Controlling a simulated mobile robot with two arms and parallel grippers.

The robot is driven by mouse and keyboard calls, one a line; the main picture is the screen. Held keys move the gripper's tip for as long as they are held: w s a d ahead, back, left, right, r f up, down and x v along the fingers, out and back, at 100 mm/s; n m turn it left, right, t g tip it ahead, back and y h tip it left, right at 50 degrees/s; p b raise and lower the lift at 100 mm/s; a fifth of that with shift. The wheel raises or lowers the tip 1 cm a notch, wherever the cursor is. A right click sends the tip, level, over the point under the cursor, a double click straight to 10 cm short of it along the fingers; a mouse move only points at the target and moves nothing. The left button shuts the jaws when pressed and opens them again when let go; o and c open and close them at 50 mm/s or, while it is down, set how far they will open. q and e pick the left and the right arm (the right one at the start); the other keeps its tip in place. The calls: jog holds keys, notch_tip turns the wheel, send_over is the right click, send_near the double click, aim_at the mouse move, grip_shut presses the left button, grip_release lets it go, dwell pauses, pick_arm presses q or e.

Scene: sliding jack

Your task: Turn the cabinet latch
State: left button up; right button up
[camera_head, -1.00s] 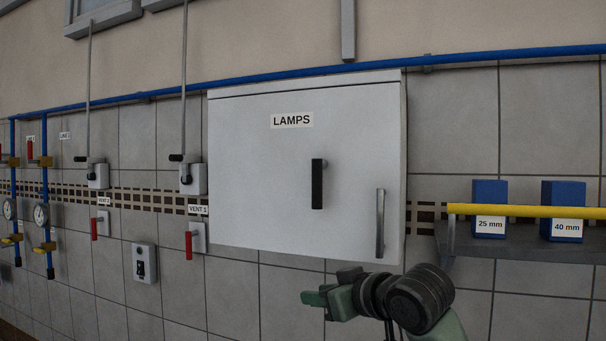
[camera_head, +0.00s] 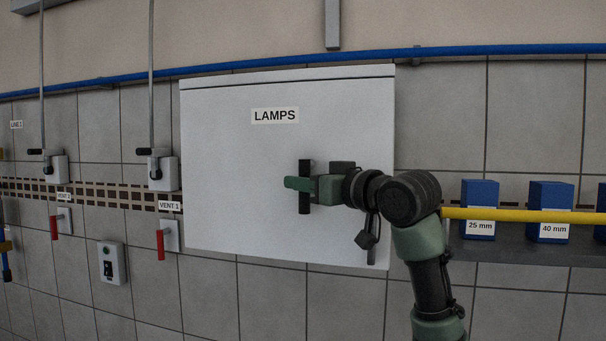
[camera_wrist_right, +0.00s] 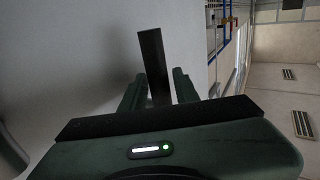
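The grey cabinet (camera_head: 240,180) labelled LAMPS hangs on the tiled wall. Its latch, a black upright bar (camera_head: 305,205), is on the door, right of the middle. My right gripper (camera_head: 298,184) is at the latch, reaching in from the right. In the right wrist view the latch (camera_wrist_right: 153,60) stands between the two green fingers (camera_wrist_right: 159,88). They are open, with a gap showing on each side of the bar. My left gripper is in neither view.
A yellow rail (camera_head: 520,215) and a shelf with blue boxes (camera_head: 481,199) are right of the cabinet, close to my right arm. Red-handled levers (camera_head: 160,244) and a switch box (camera_head: 111,262) are on the wall to the left.

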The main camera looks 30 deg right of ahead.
grip_shut()
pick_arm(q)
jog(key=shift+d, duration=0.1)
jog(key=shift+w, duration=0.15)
pick_arm(e)
jog(key=shift+r, duration=0.1)
dwell(1.2)
